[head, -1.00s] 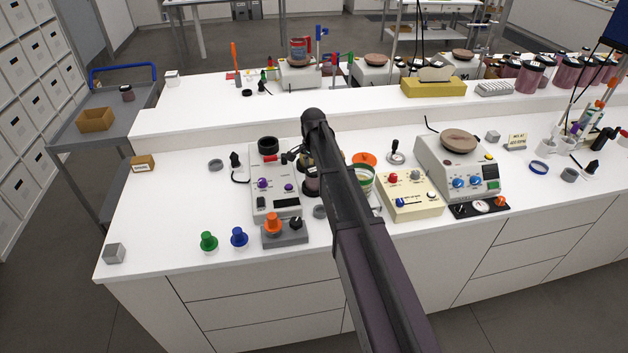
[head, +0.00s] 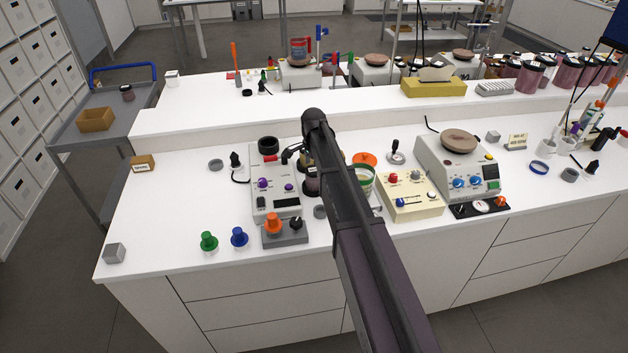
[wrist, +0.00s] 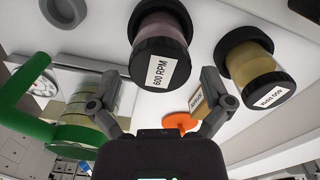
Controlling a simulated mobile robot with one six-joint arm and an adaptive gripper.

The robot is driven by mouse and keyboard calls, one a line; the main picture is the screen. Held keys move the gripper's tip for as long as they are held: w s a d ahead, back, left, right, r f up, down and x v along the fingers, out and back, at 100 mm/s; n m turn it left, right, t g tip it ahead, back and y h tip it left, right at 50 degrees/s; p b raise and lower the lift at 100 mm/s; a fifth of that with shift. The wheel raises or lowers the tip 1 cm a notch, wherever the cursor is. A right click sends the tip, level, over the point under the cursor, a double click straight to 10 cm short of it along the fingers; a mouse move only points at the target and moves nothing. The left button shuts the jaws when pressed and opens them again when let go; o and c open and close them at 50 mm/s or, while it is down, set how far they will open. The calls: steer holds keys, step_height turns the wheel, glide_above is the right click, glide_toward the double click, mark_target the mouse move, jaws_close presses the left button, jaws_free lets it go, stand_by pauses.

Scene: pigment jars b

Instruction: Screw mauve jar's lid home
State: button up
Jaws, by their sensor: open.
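Whether the fingers touch the lid is not clear, and how far the lid is screwed on cannot be told. In the head view, my gripper (head: 292,155) shows beside my arm, which largely hides a dark-banded jar (head: 311,184).
A yellowish jar (wrist: 248,60) with a black lid stands close on the right in the wrist view. In the head view, a grey device with knobs (head: 270,185) and a cream control box (head: 412,208) flank my arm.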

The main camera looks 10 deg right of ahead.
steer(key=shift+n, duration=0.4)
steer(key=n, duration=1.4)
steer(key=shift+n, duration=2.6)
steer(key=shift+n, duration=0.4)
steer(key=shift+m, duration=0.4)
